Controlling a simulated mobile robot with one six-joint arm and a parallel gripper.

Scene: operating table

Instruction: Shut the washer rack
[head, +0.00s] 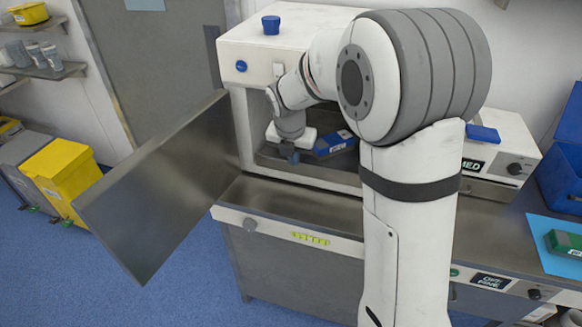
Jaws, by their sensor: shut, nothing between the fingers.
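The washer (238,45) is a white cabinet with a blue knob on top, standing on the steel counter. Its grey metal door (160,185) stands wide open, swung out to the left. A blue item with a white label (334,144) is inside the chamber. My gripper (289,157) is at the chamber's mouth, pointing down, shut and empty, left of the blue item. I cannot tell whether it touches anything. The rack itself cannot be clearly told from the chamber floor, and my arm hides the right part of the opening.
The steel counter (285,203) runs in front of the washer. A white unit (505,150) with a dark knob, a blue bin (568,165) and a green box (563,242) on a light blue mat stand at right. A yellow bin (62,178) stands beyond the door.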

